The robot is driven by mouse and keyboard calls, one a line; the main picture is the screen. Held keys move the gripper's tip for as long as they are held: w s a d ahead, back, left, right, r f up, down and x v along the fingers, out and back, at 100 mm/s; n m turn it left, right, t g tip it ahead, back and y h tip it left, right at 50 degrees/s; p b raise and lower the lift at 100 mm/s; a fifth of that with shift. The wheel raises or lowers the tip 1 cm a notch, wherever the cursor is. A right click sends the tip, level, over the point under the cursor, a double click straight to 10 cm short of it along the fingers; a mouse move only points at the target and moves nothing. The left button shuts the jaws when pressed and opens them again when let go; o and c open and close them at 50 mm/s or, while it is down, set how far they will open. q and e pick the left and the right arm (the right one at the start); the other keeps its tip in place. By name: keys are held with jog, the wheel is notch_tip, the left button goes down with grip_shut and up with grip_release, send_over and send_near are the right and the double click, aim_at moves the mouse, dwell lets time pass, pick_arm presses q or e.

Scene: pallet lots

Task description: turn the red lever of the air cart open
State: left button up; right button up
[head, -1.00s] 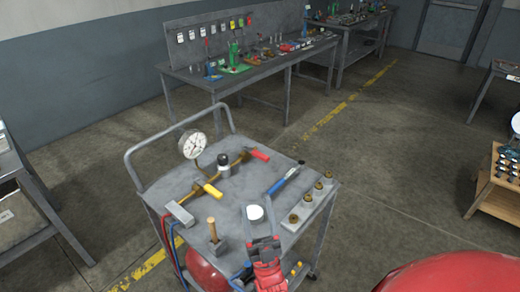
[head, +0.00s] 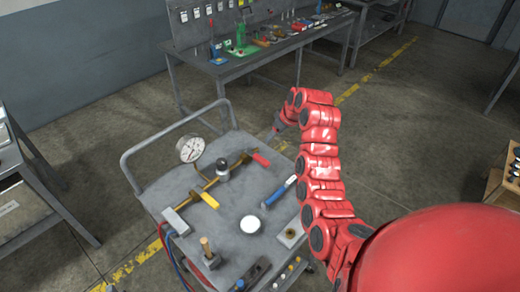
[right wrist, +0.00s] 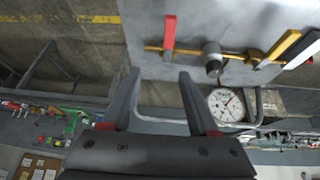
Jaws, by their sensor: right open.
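The air cart (head: 180,180) is a grey wheeled cart with a brass pipe on its top. The red lever (head: 261,159) sits at the pipe's far right end. In the right wrist view the red lever (right wrist: 169,34) stands roughly crosswise to the pipe. My right gripper (head: 276,131) is beyond the cart's far right edge, past the red lever and apart from it. In the wrist view the right gripper (right wrist: 158,74) is open and empty, with the lever ahead of its fingertips. My left gripper is not in view.
Around the pipe are a pressure gauge (head: 191,149), a dark-and-silver fitting (head: 223,170) and a yellow lever (head: 209,199). A blue-handled tool (head: 283,187), white-topped item (head: 250,224) and wooden-handled tool (head: 208,249) lie nearer. A workbench (head: 225,67) stands behind.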

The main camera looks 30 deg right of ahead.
jog(key=s+r, duration=0.1)
jog(key=g+b, duration=0.1)
jog(key=b, duration=0.3)
send_near(262, 160)
jog(key=shift+n+y, duration=0.3)
jog(key=x, duration=0.2)
jog(key=p+x, duration=0.1)
jog(key=x, duration=0.3)
jog(key=shift+w+d+f+p, duration=0.1)
jog(key=shift+w+d+p, duration=0.05)
jog(key=shift+d+p, duration=0.2)
jog(key=shift+x, duration=1.05)
grip_shut()
